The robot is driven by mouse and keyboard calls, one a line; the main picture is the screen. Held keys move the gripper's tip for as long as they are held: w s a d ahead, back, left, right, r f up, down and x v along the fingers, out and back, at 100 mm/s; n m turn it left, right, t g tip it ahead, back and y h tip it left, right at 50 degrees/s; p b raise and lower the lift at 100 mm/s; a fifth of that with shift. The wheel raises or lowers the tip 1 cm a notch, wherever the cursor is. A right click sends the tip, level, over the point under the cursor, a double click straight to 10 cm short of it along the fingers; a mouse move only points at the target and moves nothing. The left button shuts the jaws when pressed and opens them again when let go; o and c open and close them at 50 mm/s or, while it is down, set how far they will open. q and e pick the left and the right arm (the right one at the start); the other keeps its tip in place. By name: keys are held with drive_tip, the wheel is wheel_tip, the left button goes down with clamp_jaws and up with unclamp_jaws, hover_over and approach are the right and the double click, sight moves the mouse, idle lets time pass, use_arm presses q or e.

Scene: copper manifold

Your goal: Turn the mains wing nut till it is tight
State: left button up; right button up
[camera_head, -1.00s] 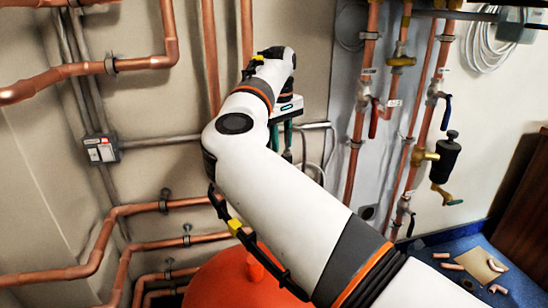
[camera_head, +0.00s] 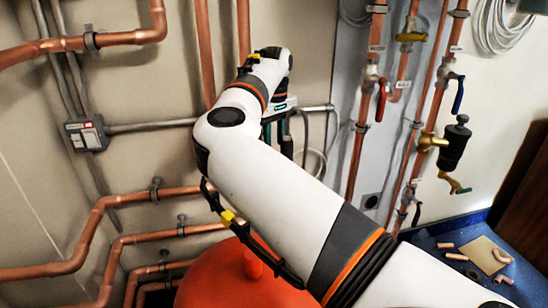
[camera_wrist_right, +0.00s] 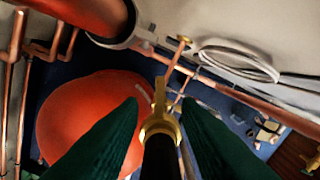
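In the right wrist view a brass piece with an upright wing and a round collar (camera_wrist_right: 159,122), which looks like the mains wing nut, sits at the end of a dark cylinder (camera_wrist_right: 160,158). My right gripper (camera_wrist_right: 160,102) has its two green fingers apart, one on each side of the brass piece, with visible gaps. In the head view the right gripper (camera_head: 278,134) points down in front of the wall, behind my white arm. The wing nut cannot be made out there; the arm may hide it. My left gripper is not in view.
A red vessel (camera_head: 215,282) stands below my arm. Copper pipes (camera_head: 70,262) run along the left wall. Valves with a red handle (camera_head: 381,100) and a blue handle (camera_head: 458,95) and a black canister (camera_head: 455,146) are on the right. Loose copper fittings (camera_head: 501,256) lie on the blue surface.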

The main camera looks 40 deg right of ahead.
drive_tip(key=shift+w+f+b, duration=0.1)
drive_tip(key=shift+f+b, duration=0.5)
drive_tip(key=shift+f, duration=1.55)
drive_tip(key=shift+c, duration=0.4)
clamp_jaws()
